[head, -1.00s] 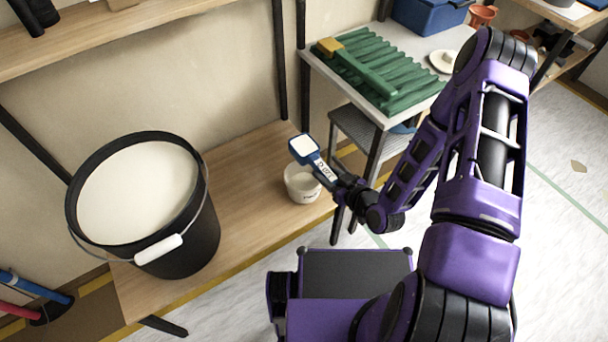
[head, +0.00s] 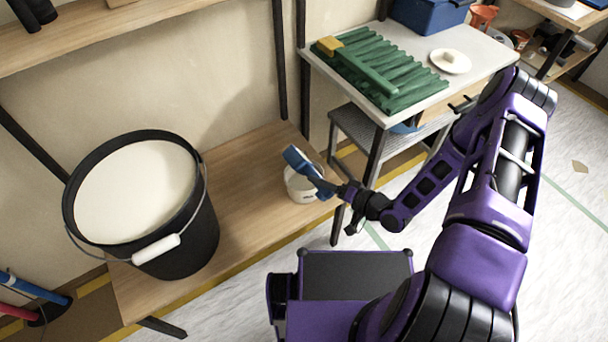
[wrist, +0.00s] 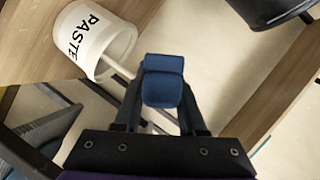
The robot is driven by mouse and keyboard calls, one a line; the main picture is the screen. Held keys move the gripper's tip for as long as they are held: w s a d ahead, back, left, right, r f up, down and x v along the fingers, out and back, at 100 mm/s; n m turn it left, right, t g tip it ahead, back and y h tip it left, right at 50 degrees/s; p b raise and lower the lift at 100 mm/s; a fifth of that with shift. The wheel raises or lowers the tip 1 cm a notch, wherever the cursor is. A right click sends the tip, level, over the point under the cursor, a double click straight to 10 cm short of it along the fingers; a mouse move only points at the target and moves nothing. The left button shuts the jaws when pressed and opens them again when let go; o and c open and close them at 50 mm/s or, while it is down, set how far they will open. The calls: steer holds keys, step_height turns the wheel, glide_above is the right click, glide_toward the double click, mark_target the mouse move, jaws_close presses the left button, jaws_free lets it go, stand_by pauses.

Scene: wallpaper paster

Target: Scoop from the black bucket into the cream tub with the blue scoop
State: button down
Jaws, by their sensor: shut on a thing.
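The blue scoop (head: 303,163) is in my gripper (head: 345,192), tipped on its side over the cream tub (head: 302,191). Its blue side faces the head camera, and I cannot see whether paste is left in it. In the wrist view, my gripper (wrist: 163,118) is shut on the scoop's blue handle (wrist: 163,82). The cream tub, marked PASTE (wrist: 88,35), shows there at upper left; a pale streak lies by its mouth, but I cannot tell if it is falling paste. The black bucket (head: 190,235), full of cream paste (head: 137,190), stands on the bench at left.
The wooden bench (head: 245,190) is bare between bucket and tub. The bucket's wire handle with a white grip (head: 157,248) hangs at its front. A pale table (head: 480,62) behind the tub bears a green ridged tray (head: 385,80) and a white plate (head: 450,62).

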steer(key=m, duration=0.1)
steer(key=m+b, duration=0.1)
steer(key=m+y, duration=0.1)
steer(key=shift+s+a+f, duration=0.1)
steer(key=shift+a+f, duration=0.2)
steer(key=shift+f, duration=0.05)
steer(key=shift+d+f+m+y+b, duration=0.15)
steer(key=shift+m+y+b, duration=0.25)
steer(key=shift+m, duration=0.3)
steer(key=shift+w+d+m+t, duration=0.2)
steer(key=shift+m+t, duration=0.1)
steer(key=shift+m, duration=0.2)
steer(key=m, duration=0.2)
steer(key=shift+w+d+f+m+y, duration=0.1)
steer(key=shift+w+d+m+y, duration=0.1)
steer(key=shift+w+m+y, duration=0.15)
steer(key=m, duration=0.2)
steer(key=m+t, duration=0.1)
steer(key=m, duration=0.1)
steer(key=d+m+t, duration=0.1)
steer(key=m, duration=0.1)
steer(key=shift+w+f+y, duration=0.25)
steer(key=shift+w+f, duration=0.1)
steer(key=shift+w, duration=0.05)
